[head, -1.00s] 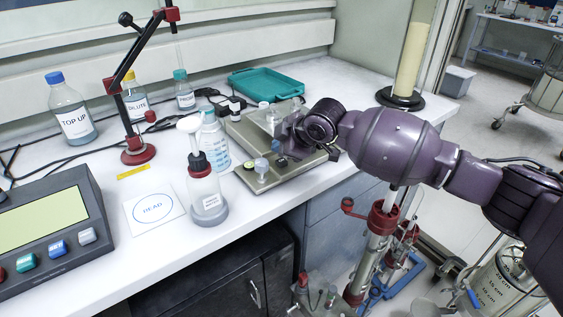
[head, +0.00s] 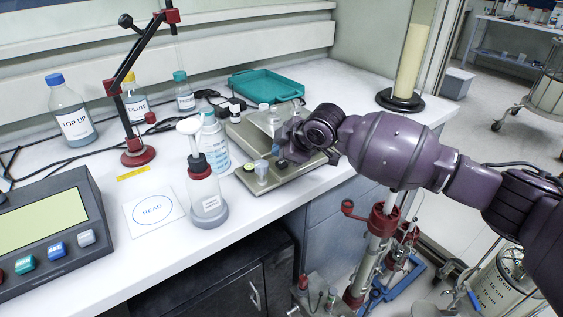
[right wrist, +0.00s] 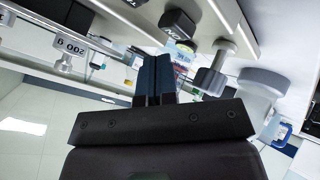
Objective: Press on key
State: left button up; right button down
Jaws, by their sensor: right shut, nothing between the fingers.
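My right gripper (head: 279,153) is shut and empty, low over the metal plate (head: 286,182) on the bench. Its closed dark fingers also show in the right wrist view (right wrist: 155,78), pointing at small parts on the plate. I cannot tell whether the fingertips touch anything. The grey console (head: 45,215) at the left has a teal key (head: 24,264), a blue key (head: 56,250) and a grey key (head: 86,237). Their lettering is too small to read. My left gripper is not in view.
A pump bottle with a red collar (head: 208,195) and a labelled bottle (head: 213,140) stand left of the plate. A white card with a blue ring (head: 153,212) lies beside the console. A red-based stand (head: 138,156) and teal tray (head: 262,84) are behind.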

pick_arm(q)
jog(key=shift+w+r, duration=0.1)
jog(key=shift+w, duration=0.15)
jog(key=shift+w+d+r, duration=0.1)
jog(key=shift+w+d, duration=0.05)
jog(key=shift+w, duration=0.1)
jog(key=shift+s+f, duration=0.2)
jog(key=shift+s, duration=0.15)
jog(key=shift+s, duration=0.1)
pick_arm(e)
jog(key=shift+f, duration=0.15)
jog(key=shift+f, duration=0.25)
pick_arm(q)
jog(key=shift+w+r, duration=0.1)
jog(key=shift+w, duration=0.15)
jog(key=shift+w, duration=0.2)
